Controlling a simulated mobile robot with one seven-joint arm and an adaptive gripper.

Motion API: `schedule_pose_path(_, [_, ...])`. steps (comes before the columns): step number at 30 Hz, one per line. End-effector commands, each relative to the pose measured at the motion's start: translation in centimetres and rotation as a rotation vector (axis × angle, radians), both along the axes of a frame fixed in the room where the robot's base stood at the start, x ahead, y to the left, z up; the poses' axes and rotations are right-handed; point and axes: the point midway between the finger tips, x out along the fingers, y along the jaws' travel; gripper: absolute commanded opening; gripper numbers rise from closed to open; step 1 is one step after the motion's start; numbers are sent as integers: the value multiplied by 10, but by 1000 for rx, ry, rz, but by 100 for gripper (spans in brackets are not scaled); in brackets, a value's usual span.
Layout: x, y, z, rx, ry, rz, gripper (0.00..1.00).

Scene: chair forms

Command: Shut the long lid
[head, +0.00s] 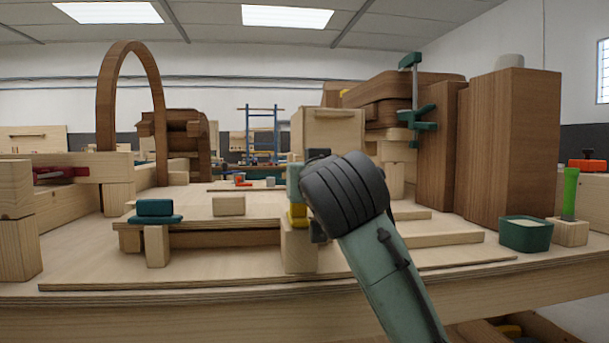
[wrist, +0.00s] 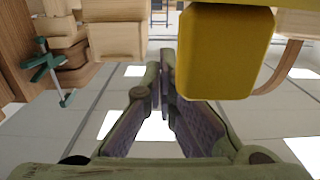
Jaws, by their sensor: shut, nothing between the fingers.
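No piece is plainly marked as the long lid. A long flat pale board (head: 190,210) with a small block (head: 229,205) on it lies on the bench and may be it; I cannot tell whether it is open. My gripper shows in the wrist view (wrist: 160,66) with its fingers together and nothing between them. In the head view my dark wrist and green arm hide most of it, right of the board. A yellow block-like piece (wrist: 225,50) is close beside the fingers in the wrist view.
A teal clamp (head: 155,211) sits at the board's left front. A tall brown wooden block (head: 512,145), a teal tub (head: 525,234) and a green-handled tool (head: 570,195) stand at the right. A wooden hoop (head: 106,100) rises at the left. The bench front (head: 150,285) is clear.

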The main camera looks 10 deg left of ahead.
Motion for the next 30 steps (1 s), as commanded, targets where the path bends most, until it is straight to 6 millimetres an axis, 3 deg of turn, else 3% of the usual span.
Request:
schedule_pose_path(19, [-5, -1, -2, 0, 1, 0, 0])
schedule_pose_path(23, [-21, -6, -1, -1, -1, 0, 0])
schedule_pose_path(30, [-71, -20, 0, 0, -3, 0, 0])
